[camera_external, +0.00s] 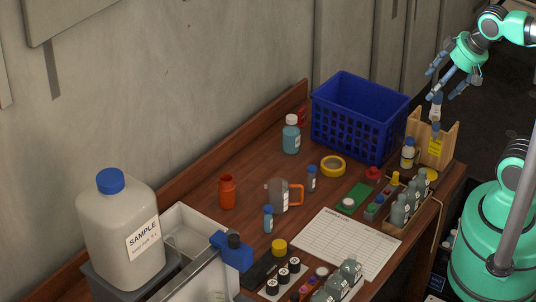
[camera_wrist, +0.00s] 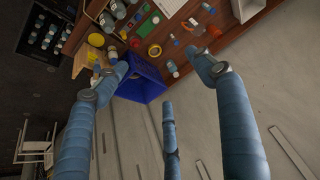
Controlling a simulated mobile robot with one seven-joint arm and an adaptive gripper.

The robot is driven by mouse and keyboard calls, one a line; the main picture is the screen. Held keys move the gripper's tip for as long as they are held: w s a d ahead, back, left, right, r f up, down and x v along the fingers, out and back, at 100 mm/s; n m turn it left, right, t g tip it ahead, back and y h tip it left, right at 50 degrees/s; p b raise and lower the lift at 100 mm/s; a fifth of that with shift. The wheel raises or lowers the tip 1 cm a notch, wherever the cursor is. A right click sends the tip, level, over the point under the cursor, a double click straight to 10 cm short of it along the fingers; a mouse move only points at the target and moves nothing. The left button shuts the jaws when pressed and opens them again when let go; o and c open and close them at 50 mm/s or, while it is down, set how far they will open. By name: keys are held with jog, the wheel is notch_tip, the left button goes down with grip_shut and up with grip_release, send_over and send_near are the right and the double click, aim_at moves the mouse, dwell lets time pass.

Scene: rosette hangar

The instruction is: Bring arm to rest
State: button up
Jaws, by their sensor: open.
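My gripper (camera_external: 448,84) hangs in the air at the upper right of the external view, above the wooden holder (camera_external: 445,148). Its blue fingers are spread apart. In the wrist view the gripper (camera_wrist: 160,78) shows three blue fingers wide apart with nothing held between them. A small vessel with a pale label (camera_external: 436,106) shows just below the fingers, in or over the holder; whether a finger touches it I cannot tell. My green arm comes in from the right edge of the external view.
A blue basket (camera_external: 345,130) stands at the table's back end, left of the holder; it also shows in the wrist view (camera_wrist: 143,84). Several bottles, an orange-handled mug (camera_external: 279,195), yellow tape (camera_external: 333,166) and a paper sheet (camera_external: 340,245) cover the table. A wall runs behind.

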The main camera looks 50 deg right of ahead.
jog(key=shift+f, duration=0.1)
notch_tip(320, 180, down, 10)
jog(key=b, duration=1)
